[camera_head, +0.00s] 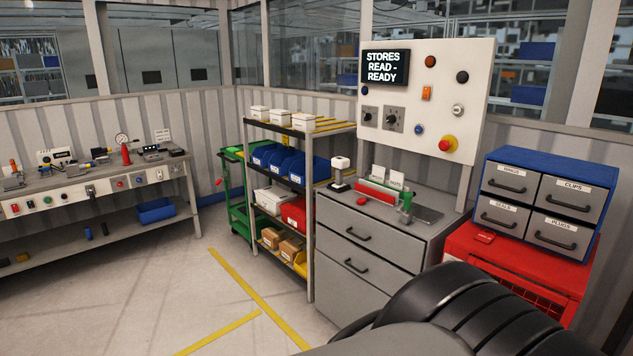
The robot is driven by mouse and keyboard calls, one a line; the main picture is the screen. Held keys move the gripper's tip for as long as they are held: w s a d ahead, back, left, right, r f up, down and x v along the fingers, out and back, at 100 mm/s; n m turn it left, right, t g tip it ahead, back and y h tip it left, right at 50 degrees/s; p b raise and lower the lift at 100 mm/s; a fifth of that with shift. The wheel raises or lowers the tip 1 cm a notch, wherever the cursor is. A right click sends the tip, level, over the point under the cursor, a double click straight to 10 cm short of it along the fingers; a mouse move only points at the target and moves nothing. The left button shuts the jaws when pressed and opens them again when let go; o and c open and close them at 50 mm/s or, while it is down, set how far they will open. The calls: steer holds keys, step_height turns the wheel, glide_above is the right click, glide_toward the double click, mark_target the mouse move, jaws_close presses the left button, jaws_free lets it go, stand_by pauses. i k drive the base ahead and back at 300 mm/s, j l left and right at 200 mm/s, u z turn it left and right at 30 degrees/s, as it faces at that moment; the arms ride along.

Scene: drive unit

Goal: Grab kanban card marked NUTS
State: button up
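Two white cards stand upright in a red holder (377,190) on top of the grey drawer cabinet (360,228), below the white control panel. The left card (380,172) shows no lettering I can read. The right card (397,179) has small dark lettering that may read NUTS, but it is too small to be sure. My gripper is not in view. A dark ribbed part at the bottom right looks like part of my own arm, and it hides some of the floor and red cabinet.
A green bottle-like item (407,200) and a grey plate (427,215) lie close right of the cards. A white-topped stand (340,175) is left. A bin rack (310,200) adjoins the cabinet. A blue drawer unit (545,160) sits right. Floor at left is clear.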

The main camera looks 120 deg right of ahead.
mark_target(397, 179)
steer(key=z, duration=4.4)
steer(key=i+j, duration=0.15)
steer(key=i, duration=0.35)
steer(key=i+j, duration=0.15)
steer(key=i, duration=0.4)
steer(key=i+j+z, duration=0.1)
steer(key=i, duration=0.4)
steer(key=i+j, duration=0.25)
steer(key=i, duration=0.25)
steer(key=i+j, duration=0.15)
steer(key=i, duration=0.35)
steer(key=i+j+z, duration=0.1)
steer(key=i, duration=0.45)
steer(key=i+j, duration=0.35)
steer(key=i, duration=0.15)
